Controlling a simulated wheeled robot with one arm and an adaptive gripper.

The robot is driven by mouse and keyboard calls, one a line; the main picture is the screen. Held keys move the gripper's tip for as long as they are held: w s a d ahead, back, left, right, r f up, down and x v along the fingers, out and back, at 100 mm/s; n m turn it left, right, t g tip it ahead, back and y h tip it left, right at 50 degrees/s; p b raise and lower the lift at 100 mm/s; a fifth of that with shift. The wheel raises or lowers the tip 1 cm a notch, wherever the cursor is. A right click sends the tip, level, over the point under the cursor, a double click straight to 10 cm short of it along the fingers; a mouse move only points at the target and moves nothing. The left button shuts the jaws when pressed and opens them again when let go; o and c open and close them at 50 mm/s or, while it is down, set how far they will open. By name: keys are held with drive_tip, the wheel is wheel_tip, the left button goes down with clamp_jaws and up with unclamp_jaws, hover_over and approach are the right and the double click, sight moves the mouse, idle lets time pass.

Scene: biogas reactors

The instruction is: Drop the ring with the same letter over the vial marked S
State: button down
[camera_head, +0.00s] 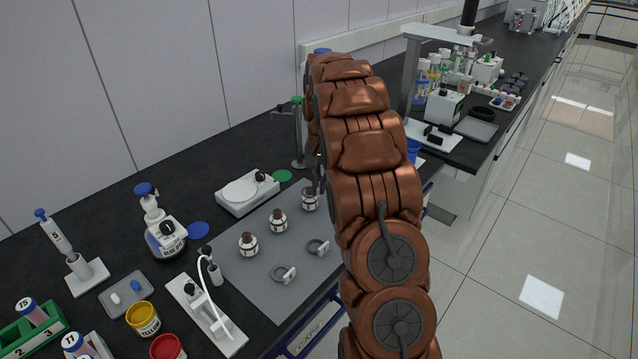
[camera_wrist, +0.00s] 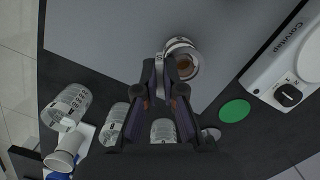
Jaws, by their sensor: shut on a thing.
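My gripper (camera_wrist: 166,92) is shut on the upright tab of a grey ring (camera_wrist: 158,70). The tab bears a small dark mark that I cannot read for sure. The ring lines up with a round vial (camera_wrist: 184,64) with a brownish middle; I cannot tell whether it is above the vial or around it. In the head view this appears to be the rearmost vial (camera_head: 310,200), and my arm hides most of the gripper. Two more vials, the middle one (camera_head: 278,221) and the front one (camera_head: 248,244), stand on the grey mat (camera_head: 240,288). Their letters are unreadable.
Two loose rings, one near (camera_head: 283,274) and one farther right (camera_head: 318,248), lie on the mat. A white scale-like device (camera_head: 247,194) and a green disc (camera_head: 282,176) are behind the vials. A white stand with a tube (camera_head: 207,315) is at the front left.

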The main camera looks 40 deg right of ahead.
drive_tip(key=shift+f, duration=0.65)
drive_tip(key=c, duration=0.8)
unclamp_jaws()
drive_tip(key=shift+r, duration=0.1)
drive_tip(key=shift+r+p, duration=0.5)
drive_tip(key=shift+r, duration=2.95)
